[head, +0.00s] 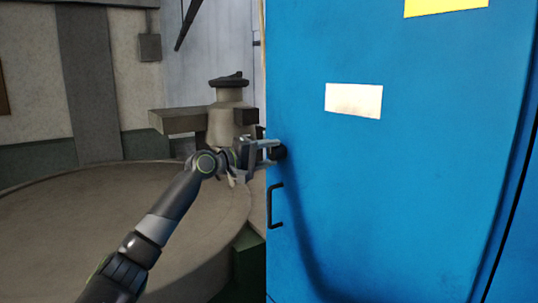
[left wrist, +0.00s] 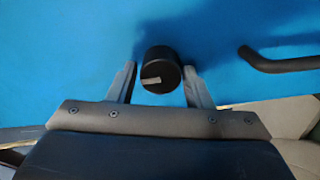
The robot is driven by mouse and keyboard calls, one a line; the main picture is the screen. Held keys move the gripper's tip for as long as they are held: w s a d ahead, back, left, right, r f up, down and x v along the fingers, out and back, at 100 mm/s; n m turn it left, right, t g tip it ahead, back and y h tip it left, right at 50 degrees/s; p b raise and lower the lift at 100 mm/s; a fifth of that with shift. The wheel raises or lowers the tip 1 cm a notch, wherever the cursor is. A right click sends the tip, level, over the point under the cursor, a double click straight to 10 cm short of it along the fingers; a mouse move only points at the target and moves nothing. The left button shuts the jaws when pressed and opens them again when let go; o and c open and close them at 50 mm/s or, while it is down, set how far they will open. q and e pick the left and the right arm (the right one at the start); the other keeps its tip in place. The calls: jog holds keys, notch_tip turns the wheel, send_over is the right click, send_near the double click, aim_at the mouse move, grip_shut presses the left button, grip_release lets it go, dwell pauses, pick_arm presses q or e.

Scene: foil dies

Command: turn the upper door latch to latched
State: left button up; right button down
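The blue door (head: 410,190) fills the right of the head view and the upper part of the left wrist view (left wrist: 70,50). The latch is a round black knob (left wrist: 162,66) with a pale pointer mark on its face, and in the head view it shows at the door's left edge (head: 279,153). My left gripper (head: 268,149) is at the knob. In the left wrist view its two fingers (left wrist: 160,82) stand open, one on each side of the knob. A gap shows at the left finger; the right finger is very close, contact unclear. My right gripper is out of view.
A black bar handle (head: 274,205) sits on the door below the knob; it also shows in the left wrist view (left wrist: 275,62). A white label (head: 353,100) and a yellow label (head: 440,6) are higher up. A large round grey surface (head: 60,220) lies left of the door.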

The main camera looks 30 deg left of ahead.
pick_arm(q)
jog(key=shift+o, duration=1.1)
jog(key=shift+f, duration=0.1)
jog(key=shift+s+a+b, duration=0.15)
jog(key=shift+s+b, duration=0.15)
jog(key=b+v, duration=1.6)
jog(key=shift+s+a, duration=0.15)
jog(key=shift+s, duration=0.2)
